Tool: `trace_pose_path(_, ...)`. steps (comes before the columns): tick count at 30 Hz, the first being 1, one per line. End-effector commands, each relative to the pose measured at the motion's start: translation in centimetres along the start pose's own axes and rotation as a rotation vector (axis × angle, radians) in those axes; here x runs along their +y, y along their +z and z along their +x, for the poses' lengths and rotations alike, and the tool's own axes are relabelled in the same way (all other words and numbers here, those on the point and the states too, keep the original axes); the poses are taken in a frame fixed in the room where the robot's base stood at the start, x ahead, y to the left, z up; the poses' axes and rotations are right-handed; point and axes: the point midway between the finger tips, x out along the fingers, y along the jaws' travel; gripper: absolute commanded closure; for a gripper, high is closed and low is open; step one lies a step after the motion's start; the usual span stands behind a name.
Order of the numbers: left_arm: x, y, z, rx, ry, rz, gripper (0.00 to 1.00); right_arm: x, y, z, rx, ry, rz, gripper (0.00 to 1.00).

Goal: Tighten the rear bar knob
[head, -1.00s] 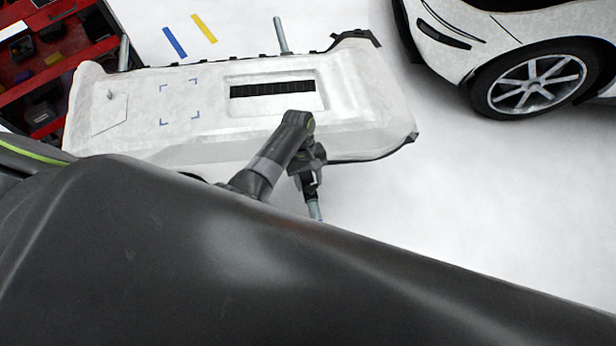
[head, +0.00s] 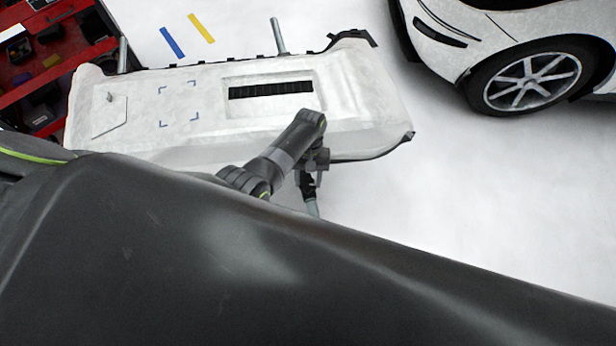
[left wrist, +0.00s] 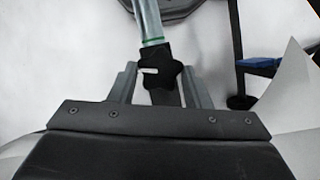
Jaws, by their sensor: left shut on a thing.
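A black star-shaped knob (left wrist: 160,74) sits on a grey-blue bar (left wrist: 148,20) with a green band, in the left wrist view. My left gripper (left wrist: 160,88) has a finger on each side of the knob and is shut on it. In the head view my left gripper (head: 309,183) is at the near edge of the white bumper-like panel (head: 200,145), and a short piece of the bar (head: 312,208) shows below it. The knob itself cannot be made out in the head view. My right gripper is not in view.
A white car (head: 450,35) stands at the upper right. A red tool cabinet (head: 88,50) is at the upper left. Blue (head: 172,42) and yellow (head: 201,28) strips lie on the pale floor. A blue item (left wrist: 258,63) shows at right in the left wrist view. My dark arm fills the head view's foreground.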

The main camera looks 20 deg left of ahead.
Motion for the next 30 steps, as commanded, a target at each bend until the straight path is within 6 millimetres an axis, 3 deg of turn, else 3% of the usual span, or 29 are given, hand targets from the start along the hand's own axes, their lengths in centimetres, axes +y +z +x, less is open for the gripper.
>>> trace_pose_path(5,0.0,0.0,-0.1,0.001,0.000,0.002,0.79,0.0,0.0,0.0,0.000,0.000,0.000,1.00)
trace_pose_path(6,0.0,0.0,-0.1,0.001,0.000,0.002,0.55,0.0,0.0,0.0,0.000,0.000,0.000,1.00)
trace_pose_path(11,0.0,0.0,-0.1,0.001,0.000,0.001,0.35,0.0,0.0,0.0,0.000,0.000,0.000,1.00)
trace_pose_path(23,0.0,0.0,-0.9,0.002,0.001,-0.001,0.35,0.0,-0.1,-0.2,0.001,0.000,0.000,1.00)
trace_pose_path(30,0.0,-0.1,-5.5,0.007,0.002,-0.001,0.35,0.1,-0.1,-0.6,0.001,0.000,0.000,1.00)
